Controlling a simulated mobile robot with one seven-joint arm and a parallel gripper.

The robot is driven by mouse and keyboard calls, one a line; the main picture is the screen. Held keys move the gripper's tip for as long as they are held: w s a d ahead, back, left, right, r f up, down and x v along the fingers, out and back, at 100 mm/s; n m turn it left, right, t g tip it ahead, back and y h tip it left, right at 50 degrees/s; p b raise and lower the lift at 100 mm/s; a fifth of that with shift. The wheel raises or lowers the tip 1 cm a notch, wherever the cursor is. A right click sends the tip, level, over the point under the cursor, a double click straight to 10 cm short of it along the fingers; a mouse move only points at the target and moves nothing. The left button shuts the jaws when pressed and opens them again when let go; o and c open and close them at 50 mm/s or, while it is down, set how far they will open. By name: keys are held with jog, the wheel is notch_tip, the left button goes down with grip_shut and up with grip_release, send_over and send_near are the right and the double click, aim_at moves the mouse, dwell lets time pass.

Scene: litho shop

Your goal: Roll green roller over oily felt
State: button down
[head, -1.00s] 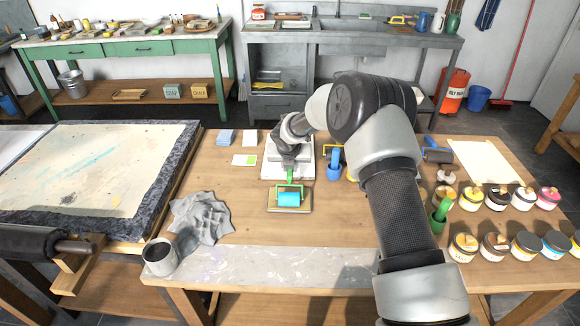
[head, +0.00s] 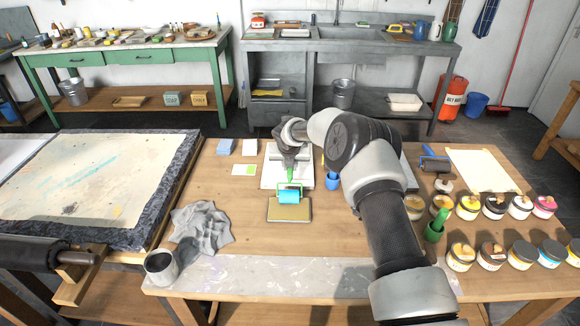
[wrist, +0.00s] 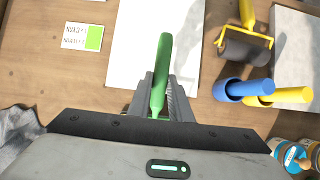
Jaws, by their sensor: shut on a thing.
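The green roller has a green handle and frame with a cyan cylinder (head: 289,196). My gripper (head: 290,167) is shut on its green handle, which also shows between the fingers (wrist: 160,95) in the wrist view. A small tan-olive pad, which looks like the oily felt (head: 289,213), lies on the wooden bench. The cylinder is over the pad's far edge and hides part of it. I cannot tell whether the cylinder touches it. The cylinder is out of sight in the wrist view.
A white slab (head: 272,178) lies behind the pad. A blue cup (head: 332,181) stands to the right, and a crumpled grey cloth (head: 203,227) lies to the left. Several ink jars (head: 468,207) line the right side. Bare wood lies right of the pad.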

aim_at(289, 174)
jog(key=shift+s+b, duration=0.3)
jog(key=shift+s, duration=2.95)
jog(key=w+p, duration=0.2)
jog(key=w, duration=0.1)
jog(key=shift+a, duration=0.1)
jog(key=shift+w+f, duration=0.2)
jog(key=shift+w, duration=1.25)
jog(key=shift+w+r+b, duration=0.15)
jog(key=shift+w+b, duration=0.2)
jog(key=shift+w, duration=0.05)
jog(key=shift+r, duration=0.1)
